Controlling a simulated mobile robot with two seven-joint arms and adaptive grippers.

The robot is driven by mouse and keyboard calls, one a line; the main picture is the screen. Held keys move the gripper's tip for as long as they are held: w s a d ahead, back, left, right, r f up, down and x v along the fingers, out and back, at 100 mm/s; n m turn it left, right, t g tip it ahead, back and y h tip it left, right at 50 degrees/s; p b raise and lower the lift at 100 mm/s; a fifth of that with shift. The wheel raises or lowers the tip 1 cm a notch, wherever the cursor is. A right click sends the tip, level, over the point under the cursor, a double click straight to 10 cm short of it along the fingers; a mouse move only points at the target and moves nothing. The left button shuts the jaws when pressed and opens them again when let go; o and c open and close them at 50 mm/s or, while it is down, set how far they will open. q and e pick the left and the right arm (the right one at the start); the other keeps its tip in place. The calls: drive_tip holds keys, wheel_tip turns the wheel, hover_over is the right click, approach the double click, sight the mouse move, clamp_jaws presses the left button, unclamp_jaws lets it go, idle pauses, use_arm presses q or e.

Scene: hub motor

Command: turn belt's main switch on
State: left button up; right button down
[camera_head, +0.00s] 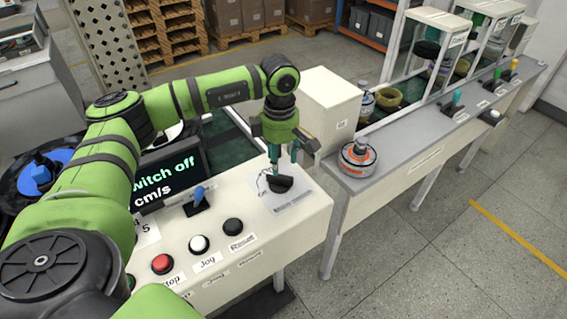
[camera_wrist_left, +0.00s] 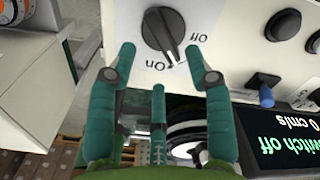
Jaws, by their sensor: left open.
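The main switch is a black rotary knob (camera_head: 281,184) on the white control panel. In the left wrist view the knob (camera_wrist_left: 163,32) lies just beyond the fingertips, with "On" and "Off" labels beside it. Its ridge slants, and the end with a pale mark lies between the two labels, close to "On". The display (camera_head: 166,181) reads "witch off" and "cm/s", its left part hidden by my arm. My left gripper (camera_head: 282,158) is open above the knob, with its fingers (camera_wrist_left: 162,62) spread to either side. I cannot tell whether they touch it. My right gripper is not in view.
The panel also has a blue-tipped lever (camera_head: 198,197), a red Stop button (camera_head: 162,263), a white Jog button (camera_head: 199,243) and a black Reset button (camera_head: 233,226). A white box (camera_head: 327,108) stands behind the gripper. An orange-and-grey round part (camera_head: 357,155) sits on the bench to the right.

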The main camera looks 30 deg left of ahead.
sight(280, 174)
use_arm(q)
wheel_tip(280, 174, down, 4)
drive_tip(key=shift+f+p, duration=0.25)
drive_tip(key=shift+p, duration=0.5)
drive_tip(key=shift+f, duration=0.3)
drive_tip(key=shift+d, duration=0.1)
clamp_jaws()
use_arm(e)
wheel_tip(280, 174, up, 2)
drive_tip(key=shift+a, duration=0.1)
